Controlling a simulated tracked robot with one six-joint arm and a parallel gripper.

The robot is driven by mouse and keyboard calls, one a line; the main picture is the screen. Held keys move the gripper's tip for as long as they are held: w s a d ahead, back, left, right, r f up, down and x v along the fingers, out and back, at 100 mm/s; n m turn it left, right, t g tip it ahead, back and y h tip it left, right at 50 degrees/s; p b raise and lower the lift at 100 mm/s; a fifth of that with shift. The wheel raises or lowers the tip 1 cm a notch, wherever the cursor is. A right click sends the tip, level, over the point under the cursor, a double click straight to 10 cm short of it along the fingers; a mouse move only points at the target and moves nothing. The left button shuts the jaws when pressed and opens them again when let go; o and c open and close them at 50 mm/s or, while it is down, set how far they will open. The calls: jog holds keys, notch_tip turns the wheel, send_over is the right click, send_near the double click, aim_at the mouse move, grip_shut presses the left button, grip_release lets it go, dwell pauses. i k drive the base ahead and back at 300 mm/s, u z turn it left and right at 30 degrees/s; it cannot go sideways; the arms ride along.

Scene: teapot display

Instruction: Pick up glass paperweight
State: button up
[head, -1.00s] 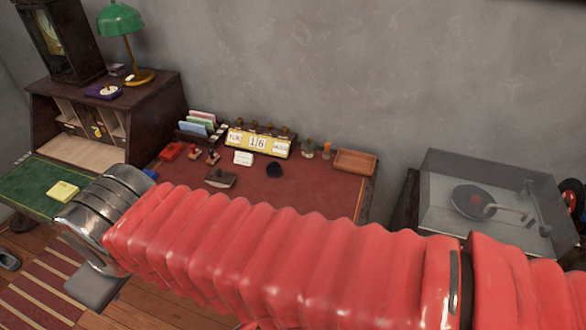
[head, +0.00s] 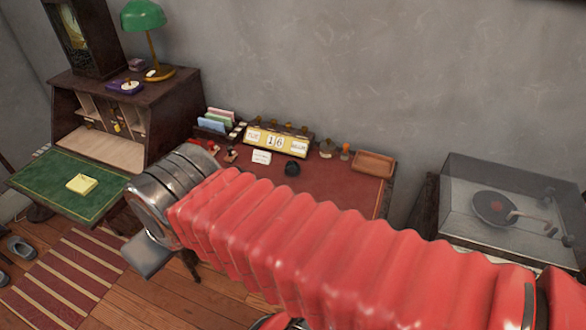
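I cannot pick out a glass paperweight with certainty. A small glassy object (head: 326,148) stands at the back of the red-topped desk (head: 345,192), right of the yellow calendar; it is too small to identify. A dark round object (head: 292,168) lies in front of the calendar. My red ribbed arm crosses the lower middle of the view and hides the front of this desk. My gripper (head: 147,256) shows only in part as a grey piece below the metal wrist, left of the desk. Its fingers cannot be made out, and no held object is visible.
A wooden bureau with a green writing flap (head: 65,190) stands at left, with a yellow notepad (head: 82,184) on it. A green lamp (head: 143,18) stands on top. A covered record player (head: 500,205) is at right. Striped rug (head: 70,280) and open floor lie lower left.

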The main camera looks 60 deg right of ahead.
aim_at(292, 168)
jog(key=u, duration=0.05)
jog(key=i, duration=1)
jog(key=z, duration=0.05)
